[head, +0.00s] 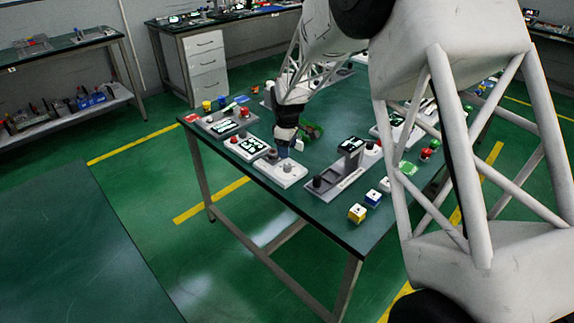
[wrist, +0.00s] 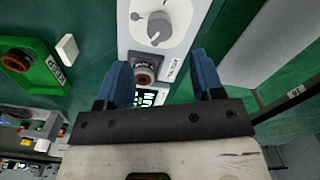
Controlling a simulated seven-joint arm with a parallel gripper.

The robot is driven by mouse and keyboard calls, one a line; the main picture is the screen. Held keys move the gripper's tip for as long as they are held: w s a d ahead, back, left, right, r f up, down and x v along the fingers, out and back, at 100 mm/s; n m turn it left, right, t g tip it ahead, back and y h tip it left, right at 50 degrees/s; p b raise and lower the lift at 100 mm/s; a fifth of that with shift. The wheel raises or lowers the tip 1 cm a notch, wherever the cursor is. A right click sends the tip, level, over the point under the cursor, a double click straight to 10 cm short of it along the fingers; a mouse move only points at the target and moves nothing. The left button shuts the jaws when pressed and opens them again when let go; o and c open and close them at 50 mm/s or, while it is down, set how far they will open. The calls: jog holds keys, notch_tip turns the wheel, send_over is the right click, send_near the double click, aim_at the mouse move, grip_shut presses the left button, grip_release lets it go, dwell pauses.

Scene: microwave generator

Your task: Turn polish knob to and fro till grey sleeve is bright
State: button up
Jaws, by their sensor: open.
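My gripper (head: 285,148) points down over a white panel (head: 284,175) near the table's front left edge. In the wrist view my gripper (wrist: 160,66) is open, its two blue fingers apart with nothing gripped. A round grey knob (wrist: 157,28) with a pointer sits on the white panel, beyond the fingertips and apart from them. Nearer, between the fingers, a dark holder with a reddish-brown round part (wrist: 144,74) stands on the panel beside a small lit display (wrist: 152,97). I cannot tell the grey sleeve or its brightness; the panel's label is too small to read.
A green block marked KEEP (wrist: 40,70) and a small white block (wrist: 66,47) lie left of the panel. Other panels crowd the left.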

aim_at(287, 165)
jog(key=shift+n, duration=0.7)
jog(key=shift+f, duration=0.1)
jog(key=shift+f, duration=3.8)
jog(key=c, duration=0.9)
jog(key=shift+m, duration=0.4)
